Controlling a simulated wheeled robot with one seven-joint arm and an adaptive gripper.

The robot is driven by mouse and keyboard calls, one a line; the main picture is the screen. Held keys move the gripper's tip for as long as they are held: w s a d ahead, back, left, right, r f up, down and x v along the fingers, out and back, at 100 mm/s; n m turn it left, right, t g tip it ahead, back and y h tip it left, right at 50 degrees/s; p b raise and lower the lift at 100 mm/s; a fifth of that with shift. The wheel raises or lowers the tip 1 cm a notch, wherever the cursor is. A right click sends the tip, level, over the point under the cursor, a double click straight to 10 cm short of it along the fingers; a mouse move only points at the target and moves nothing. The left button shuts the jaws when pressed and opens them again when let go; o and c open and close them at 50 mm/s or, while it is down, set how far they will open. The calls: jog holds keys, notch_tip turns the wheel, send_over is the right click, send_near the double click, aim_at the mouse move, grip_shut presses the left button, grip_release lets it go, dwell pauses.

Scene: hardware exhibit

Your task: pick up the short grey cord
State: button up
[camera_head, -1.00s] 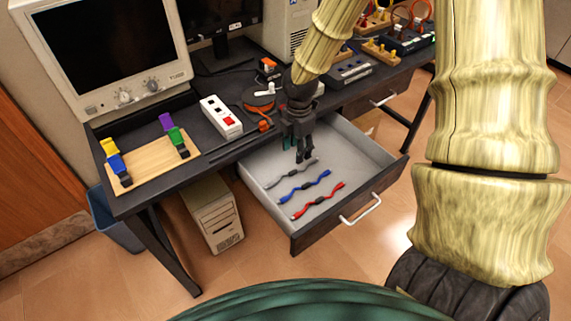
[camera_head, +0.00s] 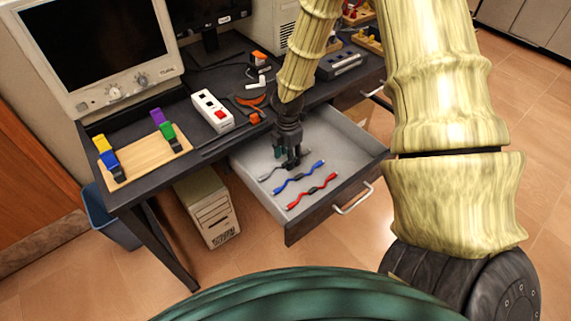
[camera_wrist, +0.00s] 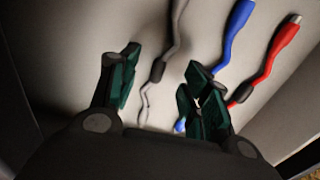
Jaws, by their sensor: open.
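The short grey cord (camera_head: 268,176) lies in the open drawer (camera_head: 340,186), on the side nearest the desk. In the wrist view the grey cord (camera_wrist: 178,42) has a dark sleeve at its middle and runs between the fingers. My gripper (camera_head: 289,163) is over this cord in the head view and hides part of it. In the wrist view my gripper (camera_wrist: 161,72) is open, with one green-padded finger on each side of the cord. I cannot tell how far the fingertips are above the drawer floor.
A blue cord (camera_head: 298,178) lies close beside the grey one, partly behind the right finger in the wrist view. A red cord (camera_head: 312,191) lies beyond it. Drawer walls surround the cords. A white power strip (camera_head: 212,110) and wooden board (camera_head: 146,162) are on the desk.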

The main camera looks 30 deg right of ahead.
jog(key=shift+f, duration=1)
grip_shut()
jog(key=shift+r, duration=0.1)
